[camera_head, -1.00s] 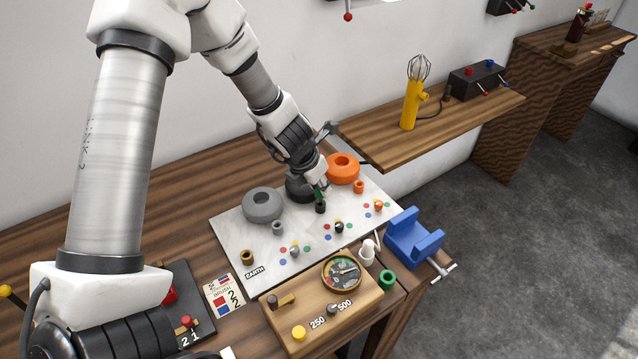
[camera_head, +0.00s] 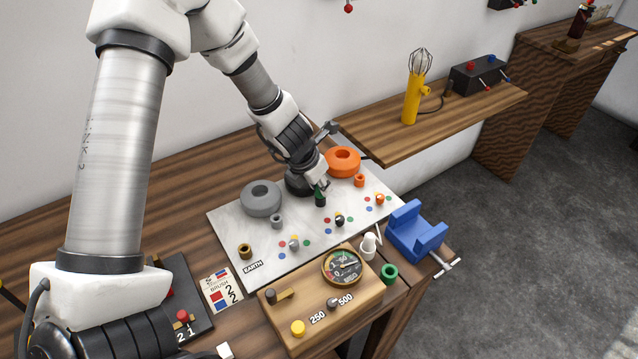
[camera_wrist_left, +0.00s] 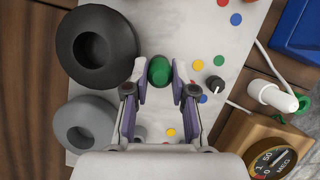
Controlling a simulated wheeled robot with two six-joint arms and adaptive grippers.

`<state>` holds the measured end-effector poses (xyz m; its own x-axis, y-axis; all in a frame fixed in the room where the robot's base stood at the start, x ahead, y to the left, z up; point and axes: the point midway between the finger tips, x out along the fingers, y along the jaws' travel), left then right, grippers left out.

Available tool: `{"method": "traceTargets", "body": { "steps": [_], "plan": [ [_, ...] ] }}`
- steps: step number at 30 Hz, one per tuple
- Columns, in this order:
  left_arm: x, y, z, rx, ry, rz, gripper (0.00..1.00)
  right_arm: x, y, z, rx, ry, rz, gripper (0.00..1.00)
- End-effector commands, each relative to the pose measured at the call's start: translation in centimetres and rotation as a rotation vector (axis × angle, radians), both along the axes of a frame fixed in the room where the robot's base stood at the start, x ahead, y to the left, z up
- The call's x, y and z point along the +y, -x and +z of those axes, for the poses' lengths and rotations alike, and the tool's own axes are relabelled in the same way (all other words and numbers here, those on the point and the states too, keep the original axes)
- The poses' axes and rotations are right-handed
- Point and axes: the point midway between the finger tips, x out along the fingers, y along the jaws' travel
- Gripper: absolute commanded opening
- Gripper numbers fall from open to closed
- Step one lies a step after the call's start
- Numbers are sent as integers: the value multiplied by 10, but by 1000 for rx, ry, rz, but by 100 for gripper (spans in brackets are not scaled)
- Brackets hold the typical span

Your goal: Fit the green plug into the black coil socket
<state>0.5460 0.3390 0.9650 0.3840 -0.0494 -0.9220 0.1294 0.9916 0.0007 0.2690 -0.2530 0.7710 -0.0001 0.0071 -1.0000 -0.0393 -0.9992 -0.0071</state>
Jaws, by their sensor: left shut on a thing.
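The green plug (camera_head: 319,191) is between the fingers of my left gripper (camera_head: 321,184), which is shut on it. It stands about upright directly over the small black socket (camera_head: 320,202) in front of the black coil (camera_head: 297,183). Its lower end meets the socket's top in the head view; I cannot tell how deep it sits. In the left wrist view the plug (camera_wrist_left: 160,71) shows from above between the fingertips (camera_wrist_left: 160,82), beside the black coil (camera_wrist_left: 112,45), and hides the socket. My right gripper is not in view.
On the white board (camera_head: 225,232) are a grey coil (camera_head: 261,198) with a grey socket (camera_head: 277,221), an orange coil (camera_head: 343,161) with an orange socket (camera_head: 359,181), and a brass socket (camera_head: 245,251). A meter box (camera_head: 310,318), green ring (camera_head: 390,273) and blue vise (camera_head: 415,235) stand in front.

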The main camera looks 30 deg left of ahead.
Motion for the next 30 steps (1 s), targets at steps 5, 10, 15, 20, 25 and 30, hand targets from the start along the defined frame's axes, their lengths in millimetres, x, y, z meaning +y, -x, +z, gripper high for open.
{"method": "traceTargets", "body": {
  "steps": [5,10,15,20,25,30],
  "plan": [
    [0,0,-6,0,0,0,0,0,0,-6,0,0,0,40],
    [0,0,-4,0,0,0,54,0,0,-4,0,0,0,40],
    [0,0,-4,0,0,0,54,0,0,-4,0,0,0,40],
    [0,1,0,-1,0,1,54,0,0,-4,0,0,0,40],
    [1,7,17,-5,1,4,54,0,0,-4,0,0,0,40],
    [3,20,47,-6,2,6,54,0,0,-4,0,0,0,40]
  ]
}}
